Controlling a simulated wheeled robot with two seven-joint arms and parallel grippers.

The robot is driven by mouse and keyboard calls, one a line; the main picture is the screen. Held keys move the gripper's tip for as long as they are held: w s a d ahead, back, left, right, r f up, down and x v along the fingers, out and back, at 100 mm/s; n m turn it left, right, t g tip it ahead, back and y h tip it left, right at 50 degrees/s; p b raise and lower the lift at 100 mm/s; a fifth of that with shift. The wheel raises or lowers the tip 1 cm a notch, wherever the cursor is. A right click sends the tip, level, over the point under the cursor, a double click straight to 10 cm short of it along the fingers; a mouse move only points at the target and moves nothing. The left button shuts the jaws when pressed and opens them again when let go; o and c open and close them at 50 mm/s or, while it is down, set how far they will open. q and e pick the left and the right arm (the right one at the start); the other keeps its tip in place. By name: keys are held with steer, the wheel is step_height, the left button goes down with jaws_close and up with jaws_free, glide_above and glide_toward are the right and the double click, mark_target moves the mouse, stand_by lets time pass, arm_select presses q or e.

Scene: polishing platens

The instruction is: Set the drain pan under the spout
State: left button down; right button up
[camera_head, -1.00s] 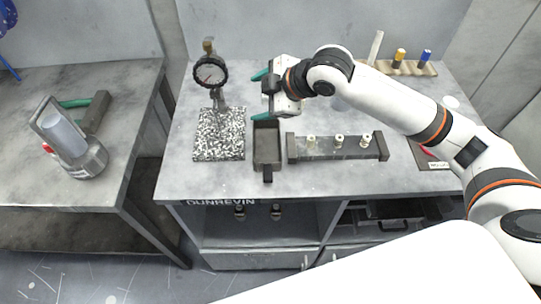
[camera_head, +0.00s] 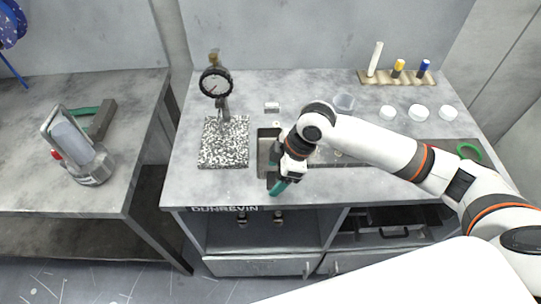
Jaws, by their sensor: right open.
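The drain pan appears to be the dark, narrow rectangular tray (camera_head: 263,142) on the bench, just right of the speckled plate. Its near end and handle are largely hidden by my right gripper (camera_head: 277,172). That gripper is open, with green fingertips, one over the pan's right side and one towards the bench's front edge. I cannot tell whether it touches the pan. A dark bar (camera_head: 326,157) with small pale fittings lies right of the pan, mostly hidden by my right arm. I cannot clearly make out a spout. My left gripper is out of view.
A dial gauge on a stand (camera_head: 215,84) rises behind the speckled plate (camera_head: 223,147). A side bench (camera_head: 30,180) holds a metal canister (camera_head: 91,166).

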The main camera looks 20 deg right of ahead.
mark_target(272, 179)
steer(key=shift+x, duration=1.75)
steer(key=shift+c, duration=0.2)
steer(key=c, duration=1.2)
